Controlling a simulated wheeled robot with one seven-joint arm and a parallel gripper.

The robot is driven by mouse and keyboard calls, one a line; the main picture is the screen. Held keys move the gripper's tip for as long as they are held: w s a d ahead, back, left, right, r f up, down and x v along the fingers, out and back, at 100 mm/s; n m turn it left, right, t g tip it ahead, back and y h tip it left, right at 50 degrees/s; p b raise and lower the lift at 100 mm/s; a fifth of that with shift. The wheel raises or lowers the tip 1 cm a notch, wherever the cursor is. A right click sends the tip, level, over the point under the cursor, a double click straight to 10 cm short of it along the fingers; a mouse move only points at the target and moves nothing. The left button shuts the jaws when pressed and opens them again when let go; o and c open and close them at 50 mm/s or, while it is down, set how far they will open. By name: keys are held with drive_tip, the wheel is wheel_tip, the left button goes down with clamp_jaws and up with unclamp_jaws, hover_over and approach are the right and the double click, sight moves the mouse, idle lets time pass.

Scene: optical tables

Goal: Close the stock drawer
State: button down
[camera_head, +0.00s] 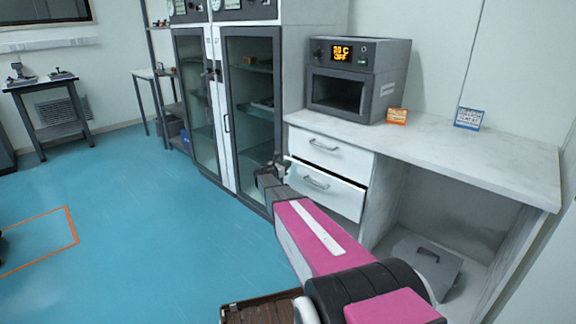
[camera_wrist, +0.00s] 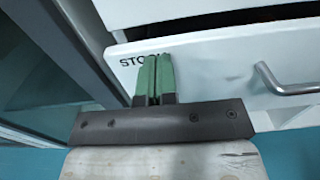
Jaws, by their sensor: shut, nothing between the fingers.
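The stock drawer (camera_head: 335,194) is the lower of two white drawers under the worktop in the head view. It stands slightly out, with a dark gap along its top edge. In the wrist view its white front (camera_wrist: 215,68) carries the lettering "STO", the rest being covered by my fingers, and a metal bar handle (camera_wrist: 288,82) at the right. My gripper (camera_head: 268,172) is at the left end of the drawer front. Its green fingers (camera_wrist: 154,78) are together and empty, in front of the lettering; whether they touch the front I cannot tell.
The upper drawer (camera_head: 330,153) looks shut. A glass-door cabinet (camera_head: 252,110) stands close to the left of my gripper. An oven (camera_head: 357,80) and two small signs sit on the worktop (camera_head: 480,150). A grey box (camera_head: 427,265) lies in the open bay. The blue floor at left is mostly clear.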

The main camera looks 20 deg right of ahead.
drive_tip(key=v, duration=1.2)
drive_tip(key=c, duration=1.4)
unclamp_jaws()
drive_tip(key=shift+s+a, duration=0.1)
drive_tip(key=shift+a, duration=0.05)
drive_tip(key=shift+c, duration=0.2)
drive_tip(key=shift+o, duration=1.3)
drive_tip(key=shift+s, duration=0.15)
drive_tip(key=s+d+f+m+g+h, duration=0.45)
drive_tip(key=s+d+m+g, duration=0.4)
drive_tip(key=m, duration=1.45)
drive_tip(key=shift+t, duration=0.95)
drive_tip(key=x, duration=0.3)
drive_tip(key=s+x, duration=0.1)
drive_tip(key=x, duration=0.3)
drive_tip(key=s+f+x, duration=0.1)
drive_tip(key=x, duration=0.3)
drive_tip(key=shift+d, duration=0.25)
clamp_jaws()
